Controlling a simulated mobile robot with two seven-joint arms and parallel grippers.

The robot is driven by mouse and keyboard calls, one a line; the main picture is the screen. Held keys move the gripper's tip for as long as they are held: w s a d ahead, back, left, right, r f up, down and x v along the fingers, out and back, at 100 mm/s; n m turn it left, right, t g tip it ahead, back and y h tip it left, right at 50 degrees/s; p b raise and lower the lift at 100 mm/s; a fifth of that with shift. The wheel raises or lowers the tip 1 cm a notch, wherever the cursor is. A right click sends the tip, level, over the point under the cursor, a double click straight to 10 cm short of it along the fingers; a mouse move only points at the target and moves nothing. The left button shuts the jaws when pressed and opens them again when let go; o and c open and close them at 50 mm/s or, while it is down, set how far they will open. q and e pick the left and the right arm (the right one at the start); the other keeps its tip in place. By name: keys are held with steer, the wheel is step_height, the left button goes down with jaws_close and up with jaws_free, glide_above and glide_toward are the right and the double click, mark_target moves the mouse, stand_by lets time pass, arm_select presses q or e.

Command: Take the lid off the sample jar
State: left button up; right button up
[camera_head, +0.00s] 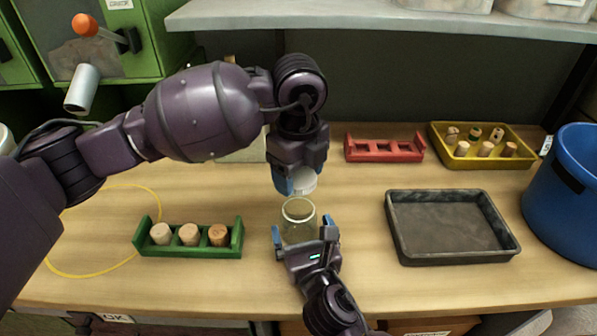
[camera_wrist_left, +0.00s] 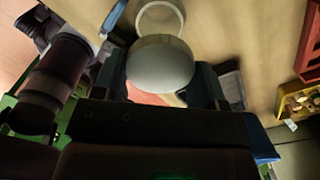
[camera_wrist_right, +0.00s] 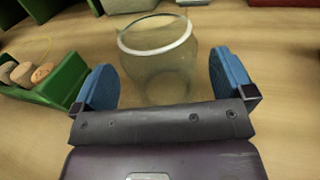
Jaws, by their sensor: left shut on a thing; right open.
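The sample jar (camera_head: 298,222) is clear glass with a pale rim and stands upright and open on the bench. In the right wrist view the jar (camera_wrist_right: 160,70) shows between two blue fingers. The round white lid (camera_head: 304,181) is off the jar, held above and slightly behind its mouth. My left gripper (camera_head: 298,184) is shut on the lid; the lid (camera_wrist_left: 160,62) also fills the middle of the left wrist view. My right gripper (camera_head: 304,234) is open, a finger on either side of the jar, with gaps visible in its wrist view (camera_wrist_right: 163,82).
A green rack (camera_head: 190,252) with three corks is left, a dark empty tray (camera_head: 450,195) right. A red rack (camera_head: 384,150) and a yellow tray (camera_head: 520,158) of corks stand behind. A blue bucket (camera_head: 565,205) is far right. Bench between jar and dark tray is clear.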

arm_select(q)
steer(key=shift+r, duration=0.3)
arm_select(e)
steer(key=v, duration=1)
arm_select(q)
steer(key=shift+s, duration=0.15)
arm_select(e)
steer(key=shift+s, duration=0.1)
